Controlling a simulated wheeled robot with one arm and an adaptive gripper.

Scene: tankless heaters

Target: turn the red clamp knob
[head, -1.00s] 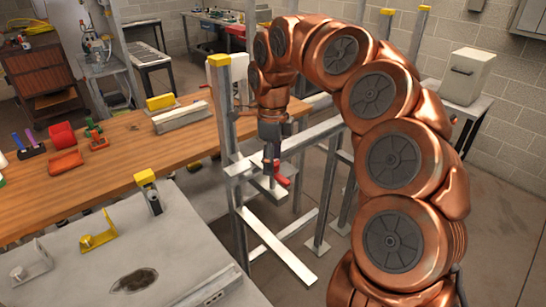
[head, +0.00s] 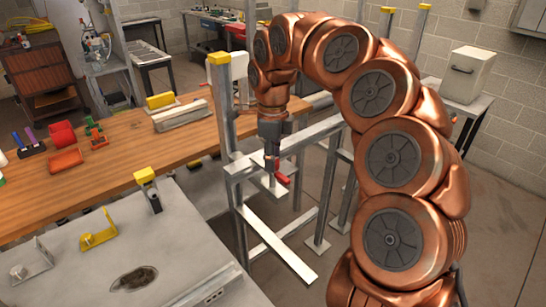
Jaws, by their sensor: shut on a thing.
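The red clamp knob (head: 282,179) is at the metal frame (head: 247,171), on a small plate in the middle of the head view. My gripper (head: 271,163) points down at it from above. Its fingers are shut on the red knob, though the contact is small and partly hidden behind the fingers. One red end of the knob sticks out to the lower right of the fingers.
A grey metal table (head: 180,245) with yellow-capped brackets stands at the lower left. A wooden bench (head: 110,180) with red and green tools lies behind it. Steel posts (head: 222,105) with yellow caps rise close to my arm.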

